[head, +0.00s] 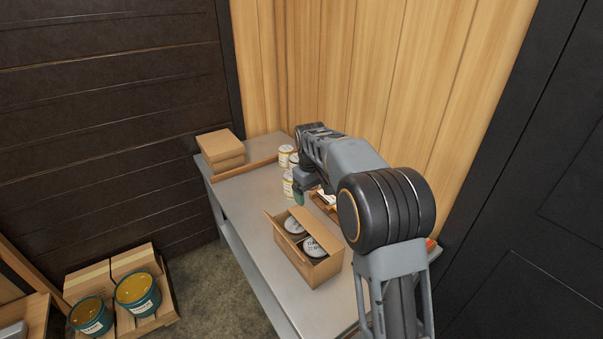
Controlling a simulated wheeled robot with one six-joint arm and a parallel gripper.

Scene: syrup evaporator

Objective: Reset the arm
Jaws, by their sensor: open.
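My arm rises from the lower right, bends at a large dark joint, and reaches left over the grey table (259,225). My gripper (300,196) hangs at the arm's far end over the back part of the table, beside pale cans (287,184). It is small and partly hidden by my own arm links. It is open, and I see nothing held in it.
An open cardboard box (292,263) with lidded cans stands on the table's middle. Flat cartons (220,150) sit at the back left, by a wooden strip (245,170). Green buckets (138,293) stand at lower left. The wooden wall (345,70) is close behind.

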